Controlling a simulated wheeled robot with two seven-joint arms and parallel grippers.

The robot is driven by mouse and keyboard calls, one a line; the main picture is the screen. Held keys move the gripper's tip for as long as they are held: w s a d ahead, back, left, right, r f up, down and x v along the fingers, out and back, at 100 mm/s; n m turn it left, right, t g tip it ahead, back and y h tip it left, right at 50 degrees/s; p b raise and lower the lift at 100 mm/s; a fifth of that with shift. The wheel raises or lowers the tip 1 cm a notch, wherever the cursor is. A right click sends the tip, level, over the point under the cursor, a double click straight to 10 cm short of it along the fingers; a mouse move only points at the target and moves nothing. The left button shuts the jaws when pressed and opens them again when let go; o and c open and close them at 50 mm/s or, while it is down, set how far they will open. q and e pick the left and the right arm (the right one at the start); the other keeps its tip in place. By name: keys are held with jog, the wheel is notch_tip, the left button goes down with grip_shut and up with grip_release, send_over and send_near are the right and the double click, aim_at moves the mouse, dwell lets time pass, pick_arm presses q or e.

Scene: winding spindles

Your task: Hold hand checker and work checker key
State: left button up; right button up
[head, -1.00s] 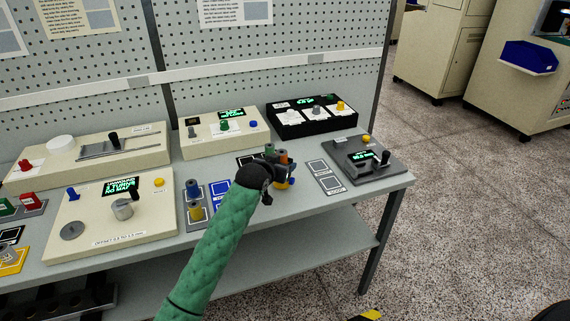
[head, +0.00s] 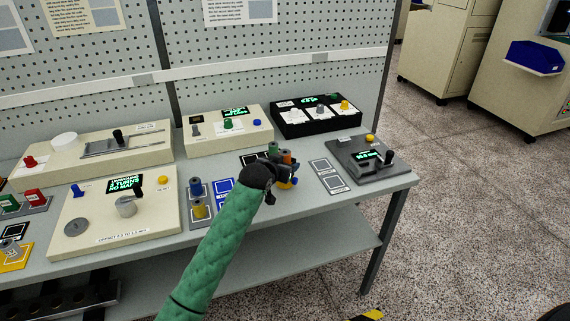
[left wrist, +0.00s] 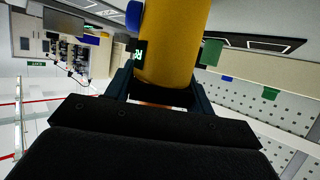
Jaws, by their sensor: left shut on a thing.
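My left gripper (head: 284,172) is over the table's middle front, past the end of my green arm. It is shut on a yellow cylinder (left wrist: 168,45), seen large between its fingers in the left wrist view. In the head view, the gripper and a cluster of green, orange, yellow and blue pieces partly hide each other. A dark grey device (head: 352,163) with a lit display, a yellow button (head: 370,138) and a black-knobbed lever (head: 388,157) stands to the gripper's right, apart from it. I cannot tell for certain which device is the hand checker. My right gripper is not in view.
A black box (head: 290,122) with knobs and a cream box (head: 200,135) stand behind the gripper. A larger cream box (head: 80,225) is at left. Blue and yellow spindles (head: 198,208) stand left of the gripper. Marked pads (head: 332,183) lie empty between gripper and grey device.

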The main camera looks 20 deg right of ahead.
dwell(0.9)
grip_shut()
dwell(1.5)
